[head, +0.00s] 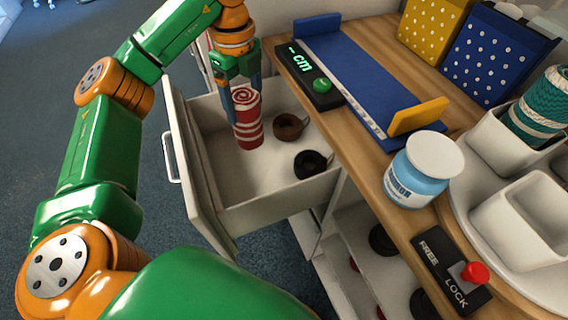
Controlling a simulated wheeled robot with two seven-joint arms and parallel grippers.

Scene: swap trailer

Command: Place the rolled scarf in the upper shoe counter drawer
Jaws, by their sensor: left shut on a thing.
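The upper drawer (285,192) of the shoe counter is pulled open, with its white front and handle toward the left. My left gripper (245,92) is over the drawer, pointing down. It is shut on the rolled scarf (248,126), a red and white striped roll held upright. The scarf's lower end is inside the drawer; I cannot tell whether it touches the drawer floor. My right gripper is not in the head view.
A brown roll (288,126) and a black roll (310,163) lie in the drawer. On the wooden counter (375,42) stand a blue measuring device (340,75), a blue-and-white jar (425,170), and a lock switch panel (452,272). A white tray with cups and a teal roll (540,105) stands at right.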

